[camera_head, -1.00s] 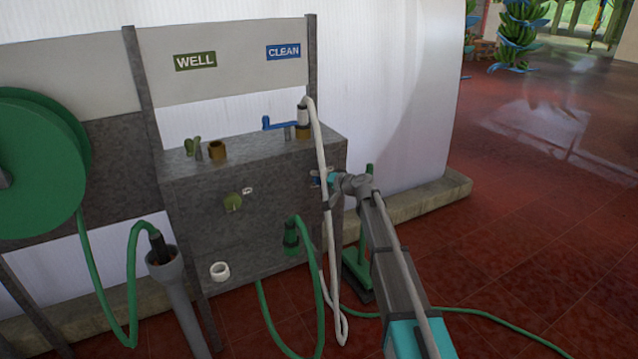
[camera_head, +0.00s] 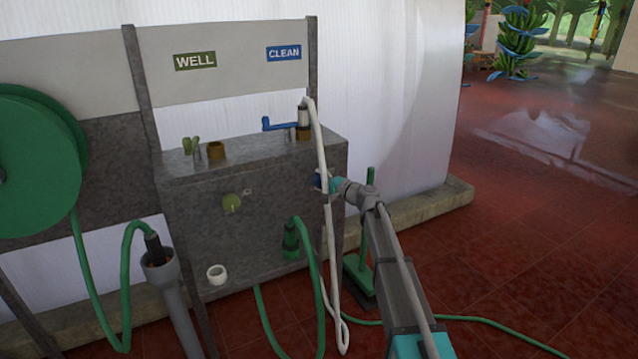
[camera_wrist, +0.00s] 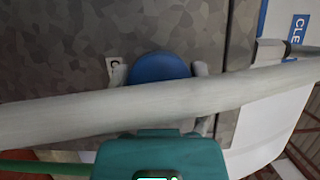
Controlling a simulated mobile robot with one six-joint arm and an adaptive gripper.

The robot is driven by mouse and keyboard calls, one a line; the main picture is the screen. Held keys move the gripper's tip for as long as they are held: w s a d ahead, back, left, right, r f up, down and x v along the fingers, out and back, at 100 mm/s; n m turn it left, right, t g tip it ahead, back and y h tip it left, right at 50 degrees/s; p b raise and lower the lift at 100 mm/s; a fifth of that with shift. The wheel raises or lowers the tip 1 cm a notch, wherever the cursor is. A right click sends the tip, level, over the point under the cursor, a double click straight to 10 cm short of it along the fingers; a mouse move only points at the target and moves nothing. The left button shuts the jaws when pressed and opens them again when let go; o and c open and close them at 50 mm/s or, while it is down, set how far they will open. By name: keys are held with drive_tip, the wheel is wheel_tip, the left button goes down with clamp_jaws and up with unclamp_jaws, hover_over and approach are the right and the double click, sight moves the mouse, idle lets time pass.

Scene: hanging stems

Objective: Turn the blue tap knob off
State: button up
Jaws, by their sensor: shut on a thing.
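The blue tap knob (camera_head: 318,184) is on the front of the grey metal cabinet, near its right edge, below the CLEAN sign. Its rounded blue top also shows in the wrist view (camera_wrist: 158,67), beside a small white label. My gripper (camera_head: 327,185) is at the knob and shut on it. In the wrist view a grey finger shows right of the knob. The white hose (camera_wrist: 150,107) crosses in front of the knob and hides its lower part and much of the fingers. How far the knob is turned cannot be told.
A blue lever (camera_head: 280,124) is on top. The white hose (camera_head: 321,150) hangs close to my gripper. A green broom (camera_head: 358,272) stands behind my arm. The red floor to the right is open.

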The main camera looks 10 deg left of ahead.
drive_tip(key=shift+s, duration=0.15)
drive_tip(key=o, duration=1)
drive_tip(key=v, duration=1.2)
drive_tip(key=shift+f, duration=0.1)
